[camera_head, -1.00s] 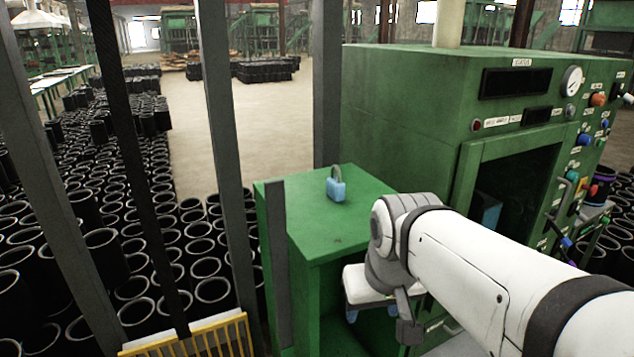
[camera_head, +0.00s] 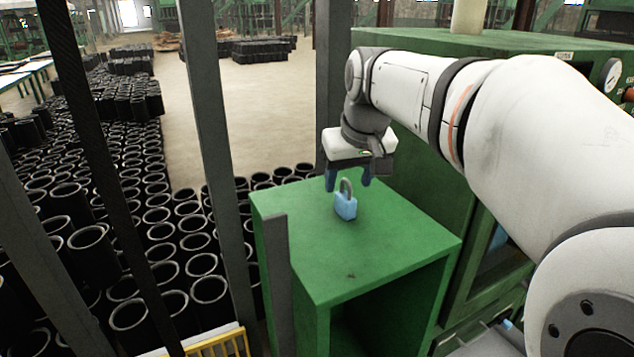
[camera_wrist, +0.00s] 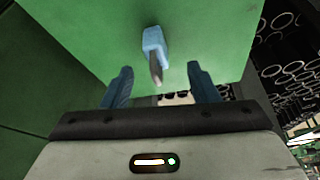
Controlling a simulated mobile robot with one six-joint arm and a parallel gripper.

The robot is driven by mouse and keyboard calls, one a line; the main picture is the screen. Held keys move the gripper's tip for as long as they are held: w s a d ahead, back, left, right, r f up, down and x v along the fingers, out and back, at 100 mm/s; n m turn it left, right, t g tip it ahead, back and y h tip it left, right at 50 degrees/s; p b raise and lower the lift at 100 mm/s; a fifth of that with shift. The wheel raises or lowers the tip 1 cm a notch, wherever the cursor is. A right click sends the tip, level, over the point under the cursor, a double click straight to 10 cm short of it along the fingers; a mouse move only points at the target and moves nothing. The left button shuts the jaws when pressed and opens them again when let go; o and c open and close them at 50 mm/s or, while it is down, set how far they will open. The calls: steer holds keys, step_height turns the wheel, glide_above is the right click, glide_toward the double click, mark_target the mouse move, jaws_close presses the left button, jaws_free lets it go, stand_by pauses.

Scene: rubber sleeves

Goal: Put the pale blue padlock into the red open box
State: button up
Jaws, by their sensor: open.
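The pale blue padlock (camera_head: 345,206) stands upright on top of the green cabinet (camera_head: 400,236), with its grey shackle up. My gripper (camera_head: 349,184) is just above and behind the padlock, with its two blue fingers pointing down. In the wrist view the padlock (camera_wrist: 154,42) lies ahead of the gap between the fingers of my gripper (camera_wrist: 158,78), with its shackle toward that gap. The fingers are apart with nothing between them. I cannot make out the red open box in any view.
A grey post (camera_head: 276,285) stands against the front left of the cabinet. A larger green machine (camera_head: 440,165) rises to the right, close to my arm. Many black rubber sleeves (camera_head: 145,235) stand on the floor at left. A yellow rack (camera_head: 225,344) is at the bottom.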

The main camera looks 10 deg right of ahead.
mark_target(349, 187)
steer(key=x, duration=0.1)
steer(key=p+x, duration=0.1)
steer(key=x, duration=0.2)
steer(key=shift+w+d+f, duration=0.25)
steer(key=shift+w+f, duration=0.05)
steer(key=shift+w, duration=0.05)
steer(key=shift+w+f, duration=0.15)
steer(key=shift+f, duration=0.3)
jaws_close()
